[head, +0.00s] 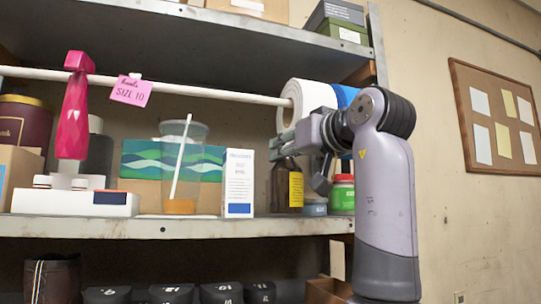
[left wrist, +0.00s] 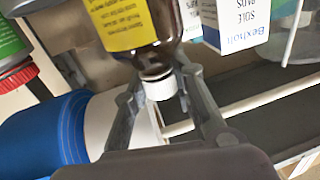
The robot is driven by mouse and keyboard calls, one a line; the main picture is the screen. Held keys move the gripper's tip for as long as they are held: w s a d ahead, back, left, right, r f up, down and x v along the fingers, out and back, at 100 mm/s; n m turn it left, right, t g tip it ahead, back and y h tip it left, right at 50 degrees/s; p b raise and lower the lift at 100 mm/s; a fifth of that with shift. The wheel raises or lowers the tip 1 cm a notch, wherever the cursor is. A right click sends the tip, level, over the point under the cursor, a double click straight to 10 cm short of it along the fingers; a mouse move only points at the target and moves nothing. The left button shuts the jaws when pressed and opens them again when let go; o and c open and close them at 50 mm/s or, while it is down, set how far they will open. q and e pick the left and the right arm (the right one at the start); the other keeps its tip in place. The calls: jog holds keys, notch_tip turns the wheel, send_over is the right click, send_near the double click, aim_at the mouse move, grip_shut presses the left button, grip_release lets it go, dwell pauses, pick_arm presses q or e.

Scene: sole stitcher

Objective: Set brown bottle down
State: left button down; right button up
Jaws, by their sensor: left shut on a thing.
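The brown bottle (head: 283,187) with a yellow label is upright at the shelf (head: 130,228), between the white box (head: 239,182) and the green jar (head: 342,193). I cannot tell whether its base touches the shelf. My left gripper (head: 284,146) reaches in from the right at the bottle's top. In the left wrist view the picture is upside down, and the left gripper (left wrist: 162,84) is shut around the white cap and neck of the brown bottle (left wrist: 135,28). My right gripper is in neither view.
A rod (head: 200,90) with a white and blue roll (head: 305,102) runs above the bottle. A plastic cup with a stick (head: 185,165) stands left of the white box. A low jar (head: 315,207) is close on the bottle's right. The upper shelf (head: 230,25) is overhead.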

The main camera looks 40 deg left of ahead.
pick_arm(q)
jog(key=x, duration=0.1)
jog(key=p+x, duration=0.1)
jog(key=x, duration=0.3)
jog(key=shift+w+a+f, duration=0.1)
jog(key=shift+a+f, duration=0.1)
jog(key=shift+f, duration=0.1)
jog(key=c, duration=1.3)
grip_release()
jog(key=shift+a+f, duration=0.1)
jog(key=shift+a, duration=0.05)
jog(key=shift+c, duration=0.2)
jog(key=b+v, duration=0.2)
jog(key=v, duration=1)
